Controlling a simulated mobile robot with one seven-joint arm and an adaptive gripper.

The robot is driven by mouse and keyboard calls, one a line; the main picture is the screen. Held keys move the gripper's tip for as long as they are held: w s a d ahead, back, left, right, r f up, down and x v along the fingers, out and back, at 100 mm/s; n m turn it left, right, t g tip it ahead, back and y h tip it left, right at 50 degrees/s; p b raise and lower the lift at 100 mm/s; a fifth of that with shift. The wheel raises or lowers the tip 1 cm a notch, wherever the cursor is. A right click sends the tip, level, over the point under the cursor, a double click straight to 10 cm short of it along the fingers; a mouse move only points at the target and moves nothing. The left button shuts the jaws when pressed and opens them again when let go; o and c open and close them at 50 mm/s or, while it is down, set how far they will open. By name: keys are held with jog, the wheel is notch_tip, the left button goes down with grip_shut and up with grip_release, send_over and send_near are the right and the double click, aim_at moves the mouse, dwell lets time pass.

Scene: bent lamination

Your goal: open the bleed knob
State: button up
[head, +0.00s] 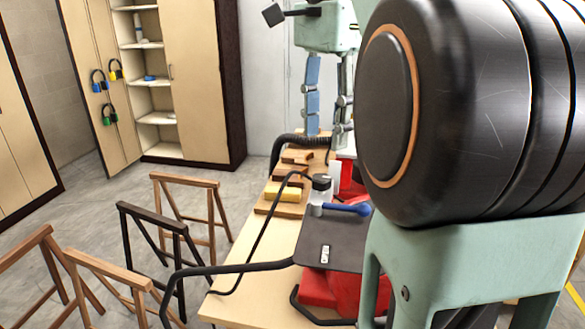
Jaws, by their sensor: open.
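My gripper (328,132) is at the top centre in the head view, pointing down with its two fingers apart and nothing seen between them. It is above the far part of the workbench (245,265). I cannot surely pick out the bleed knob. A small fitting with a dark round top (321,183) and a pale lower part stands at the near dark grey plate (345,240), close to a blue-headed piece (349,208). My gripper is apart from this fitting, beyond it. My arm hides the bench's right side.
A thin black hose (262,235) loops along the bench, and a thicker ribbed hose (300,141) lies further back. Wooden pieces and a yellow block (283,194) lie on the bench. Red material (320,287) is under the plate. Trestles (192,215) stand left. A cabinet (203,75) stands behind.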

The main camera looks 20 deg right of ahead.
aim_at(322, 177)
notch_tip(322, 177, down, 8)
jog(key=shift+f+b, duration=0.1)
jog(key=shift+b, duration=0.65)
jog(key=shift+c, duration=0.7)
grip_shut()
